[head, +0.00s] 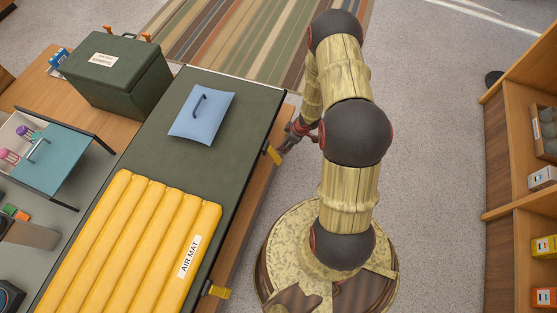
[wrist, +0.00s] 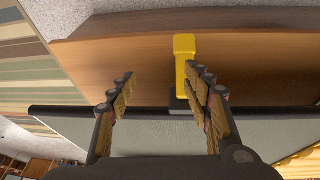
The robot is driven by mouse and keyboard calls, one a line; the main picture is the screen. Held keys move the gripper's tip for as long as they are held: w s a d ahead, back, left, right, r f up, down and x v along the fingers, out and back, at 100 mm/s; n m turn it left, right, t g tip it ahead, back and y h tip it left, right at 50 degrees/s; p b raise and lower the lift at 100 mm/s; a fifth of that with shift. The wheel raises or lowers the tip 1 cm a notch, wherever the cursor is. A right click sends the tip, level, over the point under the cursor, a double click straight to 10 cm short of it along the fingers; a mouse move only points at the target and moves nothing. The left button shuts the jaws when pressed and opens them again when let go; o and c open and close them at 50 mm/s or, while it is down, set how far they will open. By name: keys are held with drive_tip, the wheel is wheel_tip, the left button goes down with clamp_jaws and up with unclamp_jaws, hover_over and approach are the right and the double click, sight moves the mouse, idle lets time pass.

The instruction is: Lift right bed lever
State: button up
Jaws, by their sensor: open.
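Two yellow levers sit on the right side of the dark green bed (head: 150,152): a far one (head: 273,155) near the pillow end and a near one (head: 217,291) by the air mat. My gripper (head: 297,131) is beside the far lever, just off the bed's edge, partly hidden by my arm. In the wrist view a yellow lever (wrist: 184,47) stands upright in the picture against a wooden board. My open fingers (wrist: 161,76) point toward it. The lever lines up with the right finger, which partly overlaps it; I cannot tell whether they touch.
A blue pillow (head: 205,118) and yellow air mat (head: 125,250) lie on the bed. A green box (head: 115,85) stands at its far left, a teal-topped drawer unit (head: 65,160) at left. Wooden shelves (head: 500,150) stand at right.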

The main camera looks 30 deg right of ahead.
drive_tip(key=y, duration=0.1)
hover_over(279, 159)
drive_tip(key=s+d, duration=0.1)
drive_tip(key=s, duration=0.1)
wheel_tip(279, 159, down, 5)
drive_tip(key=b+x, duration=0.1)
drive_tip(key=x, duration=0.2)
drive_tip(key=b+x, duration=0.2)
drive_tip(key=x, duration=0.2)
drive_tip(key=shift+s+d+f+b, duration=0.15)
drive_tip(key=shift+s+f+b, duration=0.05)
drive_tip(key=shift+f+b, duration=0.1)
drive_tip(key=c, duration=0.4)
clamp_jaws()
